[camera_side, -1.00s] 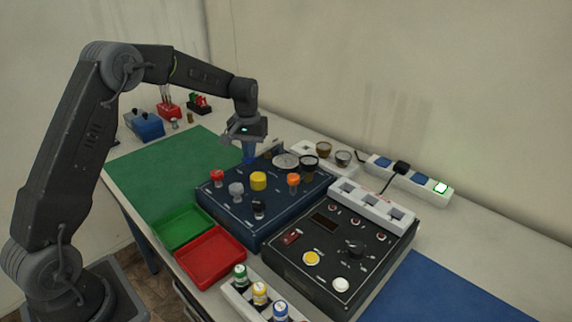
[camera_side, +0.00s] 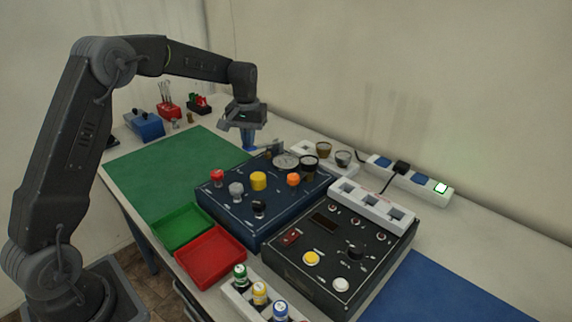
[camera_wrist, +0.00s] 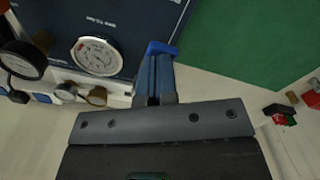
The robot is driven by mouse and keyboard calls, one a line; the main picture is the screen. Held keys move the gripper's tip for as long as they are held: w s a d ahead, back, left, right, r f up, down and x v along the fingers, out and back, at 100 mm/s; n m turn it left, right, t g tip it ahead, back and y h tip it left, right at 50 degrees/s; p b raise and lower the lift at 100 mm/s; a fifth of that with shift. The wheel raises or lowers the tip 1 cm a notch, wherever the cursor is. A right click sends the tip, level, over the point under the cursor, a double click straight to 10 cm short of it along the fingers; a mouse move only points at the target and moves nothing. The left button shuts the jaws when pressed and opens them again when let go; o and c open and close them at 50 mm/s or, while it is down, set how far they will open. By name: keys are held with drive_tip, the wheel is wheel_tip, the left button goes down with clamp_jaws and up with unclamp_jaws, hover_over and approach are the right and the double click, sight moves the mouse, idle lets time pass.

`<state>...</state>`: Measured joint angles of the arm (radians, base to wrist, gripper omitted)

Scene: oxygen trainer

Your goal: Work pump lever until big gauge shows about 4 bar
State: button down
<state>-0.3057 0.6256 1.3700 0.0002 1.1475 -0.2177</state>
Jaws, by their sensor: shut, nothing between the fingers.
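The big gauge (camera_side: 286,161), round with a white face, lies on the back part of the dark blue panel box (camera_side: 225,205). The wrist view also shows the big gauge (camera_wrist: 97,56), but its needle and figures are too small to read. A small grey piece (camera_side: 275,147) stands up at the back edge of the box. It may be the pump lever, but I cannot be sure. My gripper (camera_side: 249,148) is above the back left of the box, with its blue fingers pointing down. In the wrist view my gripper (camera_wrist: 160,48) is shut and empty, apart from the gauge.
A dark-rimmed round part (camera_side: 309,163) sits beside the gauge. Red (camera_side: 217,176), yellow (camera_side: 258,181) and orange (camera_side: 293,180) knobs stand up from the panel. A black control box (camera_side: 300,270) adjoins it. The green mat (camera_side: 165,170) on the left is clear.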

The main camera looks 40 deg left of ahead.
drive_tip(key=shift+f, duration=0.1)
drive_tip(key=shift+f, duration=1.85)
drive_tip(key=shift+r, duration=1.95)
drive_tip(key=shift+f, duration=0.15)
drive_tip(key=shift+f, duration=1.85)
drive_tip(key=shift+r, duration=2)
